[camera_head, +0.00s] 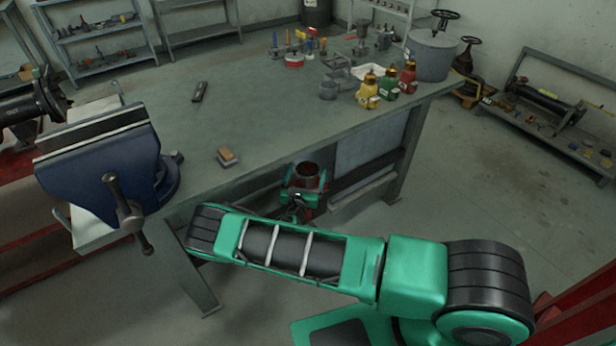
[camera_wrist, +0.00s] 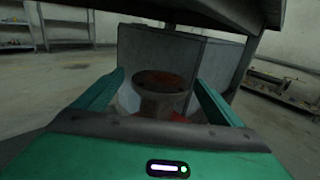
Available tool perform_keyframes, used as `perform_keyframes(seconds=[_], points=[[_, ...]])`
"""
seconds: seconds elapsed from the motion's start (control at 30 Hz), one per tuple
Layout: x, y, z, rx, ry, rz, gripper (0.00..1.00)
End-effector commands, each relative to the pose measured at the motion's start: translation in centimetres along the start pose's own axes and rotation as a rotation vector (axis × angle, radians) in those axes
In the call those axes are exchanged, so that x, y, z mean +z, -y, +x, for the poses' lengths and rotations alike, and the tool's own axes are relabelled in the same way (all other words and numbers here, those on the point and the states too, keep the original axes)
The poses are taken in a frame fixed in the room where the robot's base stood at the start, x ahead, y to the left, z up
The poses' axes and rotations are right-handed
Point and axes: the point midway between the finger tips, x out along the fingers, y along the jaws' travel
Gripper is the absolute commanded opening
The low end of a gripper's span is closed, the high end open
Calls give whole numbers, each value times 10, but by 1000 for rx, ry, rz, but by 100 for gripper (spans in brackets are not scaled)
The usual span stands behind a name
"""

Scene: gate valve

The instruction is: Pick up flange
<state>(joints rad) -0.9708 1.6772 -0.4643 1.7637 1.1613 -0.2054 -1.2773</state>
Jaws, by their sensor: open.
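The flange (camera_head: 307,169) looks like a short grey round piece with a rusty brown top. In the head view it shows at my gripper (camera_head: 304,185), below the front edge of the workbench. In the wrist view the flange (camera_wrist: 162,88) stands upright, with a wider rusty rim above a narrower grey body. The two green fingers of my gripper (camera_wrist: 158,100) are open, one on each side of it, with gaps showing. The flange's lower part is hidden behind the gripper body. I cannot tell what it rests on.
The workbench (camera_head: 290,120) carries a blue vise (camera_head: 105,160), a brush (camera_head: 228,158), and red, green and yellow valves (camera_head: 390,85). A grey cabinet panel (camera_wrist: 195,55) stands under the bench behind the flange. A low shelf (camera_head: 550,120) stands right; floor between is clear.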

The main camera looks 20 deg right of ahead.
Motion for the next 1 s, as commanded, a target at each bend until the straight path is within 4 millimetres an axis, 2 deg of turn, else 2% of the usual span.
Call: perform_keyframes(seconds=[0.2, 0.27, 0.53, 0.83, 1.0], points=[[0, 0, 2, 1, 0, -1, 90], [0, 0, 2, 1, 0, -1, 78], [0, 0, 1, 1, 0, -1, 14], [4, -1, 2, 2, 4, -1, 14], [16, -1, 2, 2, 5, -1, 14]])
